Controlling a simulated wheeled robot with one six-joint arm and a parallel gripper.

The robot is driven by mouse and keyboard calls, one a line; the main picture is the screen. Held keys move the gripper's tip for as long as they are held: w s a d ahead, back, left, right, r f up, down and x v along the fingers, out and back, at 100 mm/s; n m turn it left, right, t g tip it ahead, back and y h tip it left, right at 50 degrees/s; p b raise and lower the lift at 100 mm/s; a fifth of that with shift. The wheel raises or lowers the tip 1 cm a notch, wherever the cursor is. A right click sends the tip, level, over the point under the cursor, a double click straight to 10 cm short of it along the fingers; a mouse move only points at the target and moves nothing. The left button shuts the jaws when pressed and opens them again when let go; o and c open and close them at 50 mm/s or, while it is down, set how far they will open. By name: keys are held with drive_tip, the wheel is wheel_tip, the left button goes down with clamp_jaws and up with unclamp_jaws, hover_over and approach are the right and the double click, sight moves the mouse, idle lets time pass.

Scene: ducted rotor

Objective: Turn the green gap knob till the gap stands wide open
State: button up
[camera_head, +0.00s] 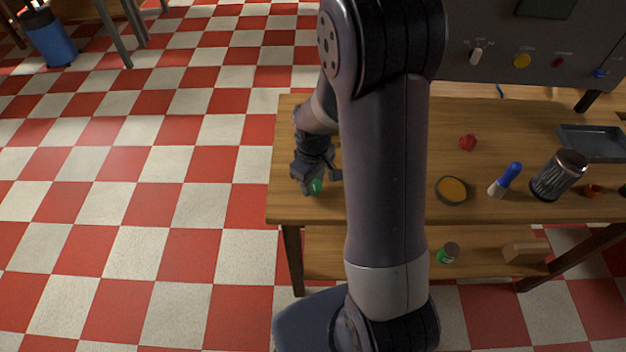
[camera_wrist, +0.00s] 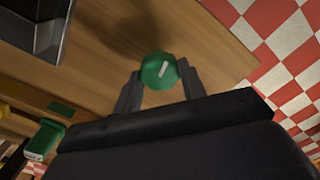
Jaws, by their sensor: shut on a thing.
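The green gap knob (camera_wrist: 158,70) shows in the wrist view as a round knob with a white pointer line on its face. It also shows in the head view as a small green patch (camera_head: 315,186) near the table's front left corner. My gripper (camera_wrist: 160,84) is shut on it, one finger on each side. In the head view my gripper (camera_head: 316,178) reaches down at the table's left end, and my arm hides the middle of the table. How wide the gap stands cannot be told from these frames.
The wooden table (camera_head: 510,120) carries a red object (camera_head: 467,142), a round dish (camera_head: 451,190), a blue-handled tool (camera_head: 506,179), a metal jar (camera_head: 558,175) and a grey tray (camera_head: 592,143). A grey panel (camera_head: 510,60) with knobs stands at the back. Checkered floor lies open at left.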

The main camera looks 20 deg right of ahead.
drive_tip(key=m+b, duration=0.1)
drive_tip(key=m, duration=0.4)
drive_tip(key=shift+f+b, duration=0.1)
drive_tip(key=shift+b, duration=0.3)
drive_tip(key=m+b, duration=0.1)
drive_tip(key=m, duration=0.3)
drive_tip(key=shift+m, duration=0.3)
drive_tip(key=m+b, duration=0.1)
drive_tip(key=m, duration=0.4)
drive_tip(key=shift+d, duration=0.1)
drive_tip(key=shift+m+b, duration=0.35)
drive_tip(key=shift+m, duration=2.05)
drive_tip(key=o, duration=1)
